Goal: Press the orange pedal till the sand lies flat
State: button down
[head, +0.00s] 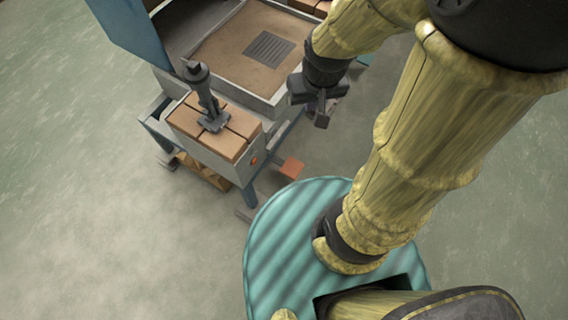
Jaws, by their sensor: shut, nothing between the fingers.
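The orange pedal (291,167) sticks out low at the front of the machine, just above the floor. The sand (227,50) lies in a grey-rimmed tray (268,103) on top of the machine, with a dark slatted grate (268,46) on it. The sand looks mostly level, but fine unevenness is too small to tell. My gripper (321,112) is shut and empty. It points downward near the tray's right front corner, above and to the right of the pedal in the picture, and does not touch the pedal.
A grey clamp-like tool (206,100) stands on the brick-topped block (184,121) left of the pedal. A blue panel (130,28) rises at the tray's left. Bricks (308,5) lie behind the tray. The floor (90,200) at left is clear.

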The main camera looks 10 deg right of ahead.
jog(key=shift+f, duration=0.1)
dwell(0.3)
jog(key=w+f+m+b, duration=0.2)
jog(key=w+f+b, duration=0.1)
jog(key=f+b, duration=4.5)
jog(key=w+f+m+t+y+b, duration=0.2)
jog(key=w+f+m+b, duration=0.1)
jog(key=w+f+m, duration=0.6)
jog(key=w+f+m+t+y+b, duration=0.1)
jog(key=w+f+m+t+b, duration=0.2)
jog(key=w+f+m, duration=0.7)
jog(key=shift+w+f+m+y, duration=0.35)
jog(key=shift+w+f, duration=2)
jog(key=shift+f, duration=3)
jog(key=shift+d+f, duration=0.1)
